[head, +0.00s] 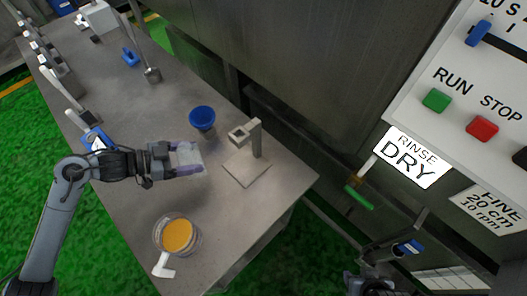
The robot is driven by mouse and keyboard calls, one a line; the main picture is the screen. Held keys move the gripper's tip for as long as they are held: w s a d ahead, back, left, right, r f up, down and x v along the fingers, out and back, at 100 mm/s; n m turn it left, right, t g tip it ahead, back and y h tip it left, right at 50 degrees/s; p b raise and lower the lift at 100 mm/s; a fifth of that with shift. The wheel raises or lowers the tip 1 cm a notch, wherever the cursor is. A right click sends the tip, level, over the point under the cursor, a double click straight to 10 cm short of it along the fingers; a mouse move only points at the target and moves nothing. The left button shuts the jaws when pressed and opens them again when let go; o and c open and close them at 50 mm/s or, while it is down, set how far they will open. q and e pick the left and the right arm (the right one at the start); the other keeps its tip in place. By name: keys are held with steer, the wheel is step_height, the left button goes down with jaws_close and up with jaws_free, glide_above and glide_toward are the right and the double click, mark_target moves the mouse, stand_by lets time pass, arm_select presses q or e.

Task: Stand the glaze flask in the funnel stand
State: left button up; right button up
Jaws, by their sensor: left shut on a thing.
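My left gripper (184,160) is shut on a pale, translucent object, which I take to be the glaze flask (189,156). The fingers hide part of it, and it seems to lie sideways in them. I cannot tell how far above the table it is. The funnel stand (246,167) is a grey square plate with an upright post and a square holder at the top. It stands to the right of my left gripper, apart from it, and its holder looks empty. A dark part of my right arm (371,286) shows at the bottom edge; its fingers are not clear.
A blue funnel-like cup (202,117) stands behind the gripper. A clear bowl of orange contents (177,236) and a white piece (162,266) are near the front. Scoops and tools line the table's (165,105) far left. A control panel (460,110) is at right.

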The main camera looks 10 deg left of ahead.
arm_select(q)
steer(key=s+a+f, duration=0.2)
steer(key=f, duration=0.1)
steer(key=shift+s+f, duration=0.15)
steer(key=shift+s, duration=0.15)
steer(key=shift+s+d+f, duration=0.15)
steer(key=shift+f, duration=0.1)
steer(key=w+d, duration=0.2)
steer(key=d, duration=0.1)
steer(key=w+d, duration=0.3)
steer(key=d, duration=0.1)
steer(key=w+d, duration=0.3)
steer(key=d, duration=0.1)
steer(key=shift+d+f+b, duration=0.1)
steer(key=shift+b, duration=0.2)
steer(key=shift+w+d, duration=0.25)
steer(key=shift+d, duration=0.1)
steer(key=x, duration=0.3)
steer(key=shift+w+d+r, duration=0.15)
steer(key=shift+r, duration=0.15)
steer(key=shift+f+b, duration=0.3)
steer(key=shift+f, duration=0.2)
arm_select(e)
steer(key=shift+s+a+f, duration=0.15)
steer(key=shift+a+f, duration=0.05)
steer(key=shift+f, duration=0.2)
steer(key=shift+s+a+f, duration=0.15)
steer(key=shift+f, duration=0.2)
